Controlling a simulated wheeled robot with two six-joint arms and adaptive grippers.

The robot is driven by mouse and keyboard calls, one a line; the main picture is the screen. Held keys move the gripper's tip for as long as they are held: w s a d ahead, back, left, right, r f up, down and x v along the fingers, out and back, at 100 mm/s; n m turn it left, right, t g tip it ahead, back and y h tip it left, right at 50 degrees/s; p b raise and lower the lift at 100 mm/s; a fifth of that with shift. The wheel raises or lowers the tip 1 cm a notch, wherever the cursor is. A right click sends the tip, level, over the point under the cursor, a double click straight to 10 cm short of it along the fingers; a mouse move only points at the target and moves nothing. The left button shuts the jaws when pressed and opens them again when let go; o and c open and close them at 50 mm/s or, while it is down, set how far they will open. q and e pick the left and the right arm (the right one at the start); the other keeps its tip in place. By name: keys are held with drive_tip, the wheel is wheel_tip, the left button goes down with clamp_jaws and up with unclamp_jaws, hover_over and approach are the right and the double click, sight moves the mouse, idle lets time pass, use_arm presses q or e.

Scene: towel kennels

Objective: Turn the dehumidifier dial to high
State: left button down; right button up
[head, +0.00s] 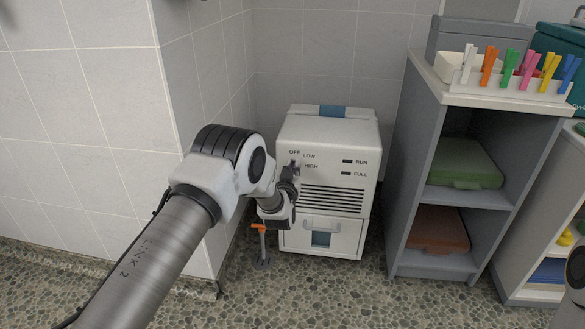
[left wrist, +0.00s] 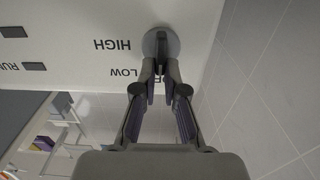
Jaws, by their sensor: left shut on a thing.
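The white dehumidifier (head: 326,137) stands on the pebbled floor against the tiled wall, with OFF, LOW and HIGH printed around its dial and RUN and FULL beside two dark indicators. My left gripper (head: 291,173) is at the upper left of its front. In the left wrist view the grey dial (left wrist: 172,42) shows past the fingertips, and my left gripper (left wrist: 160,72) is shut on its raised dark grip. The fingers partly cover the OFF label. In the head view my arm and gripper hide most of the dial, and the dial's exact setting is hard to tell. My right gripper is not in view.
A grey shelf unit (head: 408,165) stands right of the dehumidifier, holding a green case (head: 465,163) and a brown case (head: 438,229). Coloured clothespins (head: 508,68) sit on top. A wall corner is close on the left. An orange-topped item (head: 260,228) stands low beside the dehumidifier.

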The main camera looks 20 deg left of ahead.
use_arm(q)
drive_tip(key=m+p, duration=0.2)
drive_tip(key=m, duration=0.4)
drive_tip(key=d+f+m+p, duration=0.1)
drive_tip(key=m+p, duration=0.1)
drive_tip(key=m, duration=0.4)
drive_tip(key=f+m+p, duration=0.1)
drive_tip(key=m+p, duration=0.1)
drive_tip(key=m, duration=0.4)
drive_tip(key=shift+w+d, duration=0.2)
drive_tip(key=shift+d, duration=0.2)
idle(0.5)
drive_tip(key=c, duration=1.2)
unclamp_jaws()
drive_tip(key=shift+c, duration=0.2)
